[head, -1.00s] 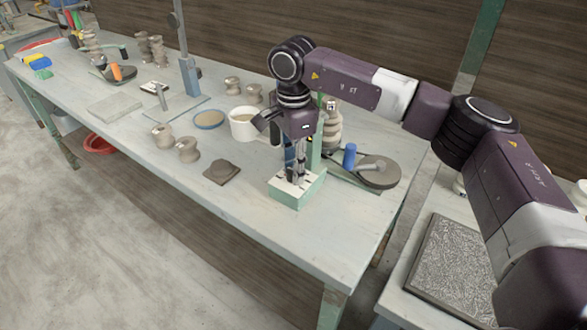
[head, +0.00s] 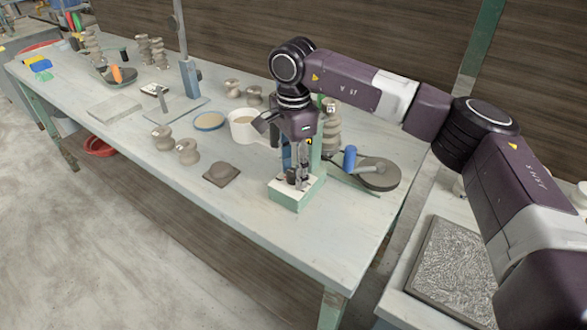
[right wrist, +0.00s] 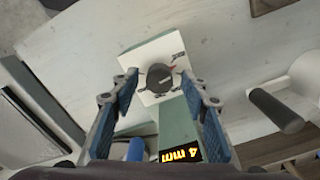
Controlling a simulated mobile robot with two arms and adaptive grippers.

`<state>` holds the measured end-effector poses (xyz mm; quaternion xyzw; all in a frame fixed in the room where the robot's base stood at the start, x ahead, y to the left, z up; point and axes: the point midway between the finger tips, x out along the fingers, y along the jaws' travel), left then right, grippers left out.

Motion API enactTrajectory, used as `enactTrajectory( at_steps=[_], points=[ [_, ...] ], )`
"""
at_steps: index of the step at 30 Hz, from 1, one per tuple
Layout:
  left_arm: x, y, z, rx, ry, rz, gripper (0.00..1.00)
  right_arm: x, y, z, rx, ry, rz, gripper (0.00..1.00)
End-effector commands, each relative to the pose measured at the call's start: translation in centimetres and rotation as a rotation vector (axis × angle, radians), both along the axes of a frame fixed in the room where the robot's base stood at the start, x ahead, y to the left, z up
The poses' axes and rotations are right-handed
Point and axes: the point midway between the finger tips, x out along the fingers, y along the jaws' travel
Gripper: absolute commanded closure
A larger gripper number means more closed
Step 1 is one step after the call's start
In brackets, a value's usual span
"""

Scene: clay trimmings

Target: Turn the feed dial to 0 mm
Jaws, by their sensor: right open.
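The feed dial (right wrist: 160,78) is a dark round knob on the pale top plate (right wrist: 150,55) of a green box, with a small red pointer mark and dark tick marks around it. In the head view the box (head: 295,197) stands near the table's front edge. A display (right wrist: 180,154) on its green post shows 4 mm in yellow. My right gripper (head: 298,182) points down over the plate and largely hides the dial there. In the right wrist view its blue-padded fingers (right wrist: 158,88) are apart, one on either side of the dial, with visible gaps. My left gripper is not in view.
A turntable with a blue-handled tool (head: 349,158) stands right of the box. Clay spools (head: 187,151) stand farther left. The table front between is clear.

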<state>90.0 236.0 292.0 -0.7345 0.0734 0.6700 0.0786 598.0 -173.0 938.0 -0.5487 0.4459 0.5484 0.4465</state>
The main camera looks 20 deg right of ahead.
Motion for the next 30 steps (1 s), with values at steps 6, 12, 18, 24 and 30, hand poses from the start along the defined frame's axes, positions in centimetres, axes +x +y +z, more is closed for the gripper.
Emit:
enactTrajectory(
  at_steps=[6, 12, 18, 24, 30],
  points=[
    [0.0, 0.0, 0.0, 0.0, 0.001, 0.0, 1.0, 0.1, 0.1, 2.4, 0.001, -0.004, 0.001, 0.58],
    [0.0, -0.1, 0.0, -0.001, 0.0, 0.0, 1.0, 0.1, 0.1, 6.7, 0.001, -0.005, 0.0, 0.58],
    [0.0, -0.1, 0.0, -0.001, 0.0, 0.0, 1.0, 0.1, 0.0, 10.3, 0.001, -0.003, 0.0, 0.58],
    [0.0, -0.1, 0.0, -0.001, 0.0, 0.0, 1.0, 0.0, 0.0, 11.9, 0.001, -0.001, 0.0, 0.58],
    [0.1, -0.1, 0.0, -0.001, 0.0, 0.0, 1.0, 0.0, 0.0, 12.0, 0.001, -0.001, 0.0, 0.58]
  ],
)
